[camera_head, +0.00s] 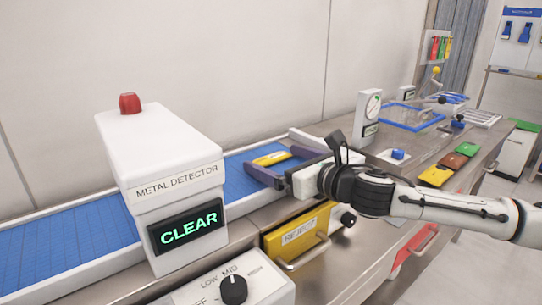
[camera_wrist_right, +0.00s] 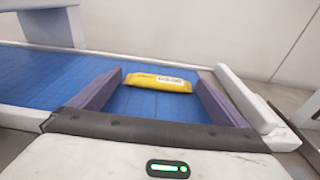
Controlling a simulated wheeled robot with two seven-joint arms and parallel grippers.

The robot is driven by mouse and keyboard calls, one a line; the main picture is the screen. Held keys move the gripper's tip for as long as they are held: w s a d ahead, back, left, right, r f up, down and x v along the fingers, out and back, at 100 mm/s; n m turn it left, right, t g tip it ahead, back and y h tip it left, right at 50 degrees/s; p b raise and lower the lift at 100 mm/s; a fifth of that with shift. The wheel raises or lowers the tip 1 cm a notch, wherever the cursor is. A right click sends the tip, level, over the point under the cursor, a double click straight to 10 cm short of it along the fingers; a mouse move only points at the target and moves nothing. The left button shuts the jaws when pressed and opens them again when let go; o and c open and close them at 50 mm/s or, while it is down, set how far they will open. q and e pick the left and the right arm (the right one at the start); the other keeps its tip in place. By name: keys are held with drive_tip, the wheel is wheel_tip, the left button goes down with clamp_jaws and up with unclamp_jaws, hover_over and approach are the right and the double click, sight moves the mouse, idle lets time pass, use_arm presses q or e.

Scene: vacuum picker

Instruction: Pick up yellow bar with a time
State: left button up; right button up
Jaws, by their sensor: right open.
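A yellow bar (camera_head: 271,158) with a printed label lies flat on the blue conveyor belt (camera_head: 240,165), to the right of the metal detector. My right gripper (camera_head: 262,162) is open over the belt, its two purple fingers pointing toward the bar. In the right wrist view the yellow bar (camera_wrist_right: 160,82) lies crosswise near the tips of the open fingers (camera_wrist_right: 160,85), and no grip on it shows. The print on the label is too small to read. My left gripper is not in view.
The white metal detector (camera_head: 165,160) stands over the belt, its screen reading CLEAR. A yellow REJECT bin (camera_head: 298,235) is below the belt's front edge. A control box with a dial (camera_head: 233,290) is in front.

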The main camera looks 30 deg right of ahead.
drive_tip(key=shift+c, duration=0.4)
drive_tip(key=c, duration=1)
